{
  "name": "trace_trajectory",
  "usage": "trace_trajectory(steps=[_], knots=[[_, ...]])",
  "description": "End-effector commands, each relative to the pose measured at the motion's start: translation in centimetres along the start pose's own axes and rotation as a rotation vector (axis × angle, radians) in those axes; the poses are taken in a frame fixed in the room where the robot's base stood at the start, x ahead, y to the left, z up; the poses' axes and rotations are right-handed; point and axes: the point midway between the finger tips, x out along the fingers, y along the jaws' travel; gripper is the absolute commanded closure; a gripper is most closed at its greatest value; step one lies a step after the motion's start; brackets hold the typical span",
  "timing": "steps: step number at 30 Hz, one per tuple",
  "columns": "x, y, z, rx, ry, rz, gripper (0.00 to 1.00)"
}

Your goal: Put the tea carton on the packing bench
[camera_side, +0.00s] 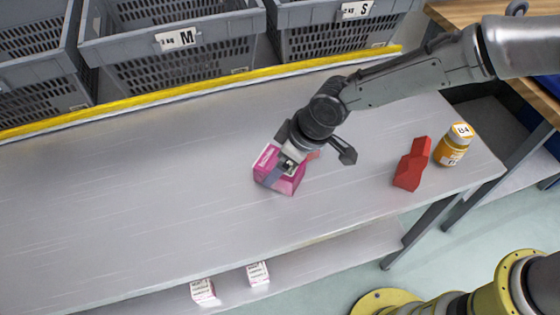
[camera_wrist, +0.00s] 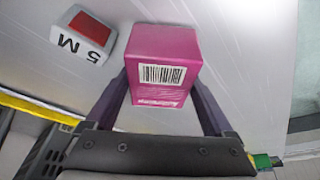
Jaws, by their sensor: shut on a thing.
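The tea carton appears to be the pink box (camera_side: 279,170), over the middle of the grey bench (camera_side: 150,190). In the wrist view the carton (camera_wrist: 165,65) shows a magenta face with a white barcode. My gripper (camera_side: 287,165) is shut on it, with one dark finger on each side in the wrist view (camera_wrist: 160,98). The gripper hides part of the carton in the side view. I cannot tell whether its underside touches the bench top.
A red-and-grey item marked "5 M" (camera_wrist: 82,40) lies close beside the carton. A red angular object (camera_side: 412,165) and a yellow-labelled jar (camera_side: 453,146) stand at the right end. Grey crates (camera_side: 175,40) line the back behind a yellow edge (camera_side: 200,88). The left bench top is clear.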

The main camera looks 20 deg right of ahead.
Motion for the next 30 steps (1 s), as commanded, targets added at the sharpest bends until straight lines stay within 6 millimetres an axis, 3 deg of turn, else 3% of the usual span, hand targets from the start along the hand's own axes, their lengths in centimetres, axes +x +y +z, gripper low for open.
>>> trace_trajectory(steps=[4, 5, 7, 17, 20, 30], knots=[[0.2, 0.0, 0.0, 0.0, 0.002, 0.0, 0.83], [0.3, 0.0, 0.1, 0.0, 0.0, 0.0, 0.11], [0.3, 0.0, 0.1, 0.0, 0.0, 0.0, 0.0], [-0.3, 0.0, -0.1, 0.0, 0.001, 0.0, 0.0], [-1.5, 0.0, -0.1, -0.001, 0.003, 0.0, 0.0], [-8.4, 0.0, -0.1, -0.001, 0.005, 0.001, 0.0]])
